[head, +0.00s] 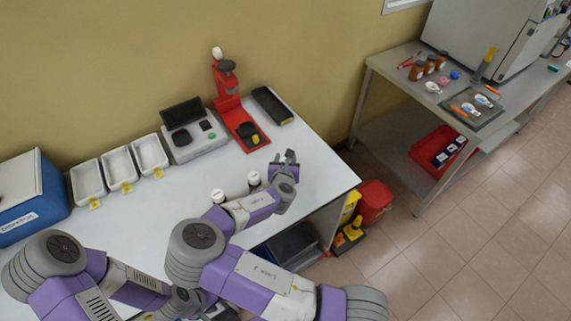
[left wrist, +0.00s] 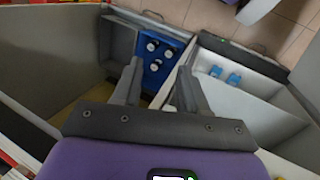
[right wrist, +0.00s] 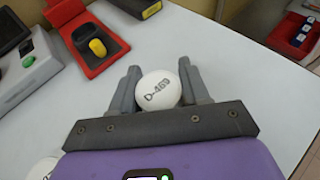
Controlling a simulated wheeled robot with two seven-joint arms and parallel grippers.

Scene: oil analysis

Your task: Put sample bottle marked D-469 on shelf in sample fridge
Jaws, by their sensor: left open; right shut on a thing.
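The sample bottle marked D-469 (right wrist: 158,90) shows its white cap in the right wrist view, between the fingers of my right gripper (right wrist: 158,88). That gripper is shut on it, above the white bench. Whether the bottle touches the bench cannot be told. In the head view my right gripper (head: 285,160) is over the right part of the bench and hides the bottle. My left gripper (left wrist: 158,88) is open and empty. It faces open compartments with a white interior (left wrist: 260,105), seen from above in the left wrist view. I cannot tell for certain that this is the sample fridge.
Two other white-capped bottles (head: 217,195) (head: 254,177) stand left of my right gripper. A red device (head: 238,118) and a scale (head: 193,138) stand behind. A blue rack (left wrist: 155,72) holds several bottles. Red and yellow bins (head: 374,200) stand beyond the bench's right edge.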

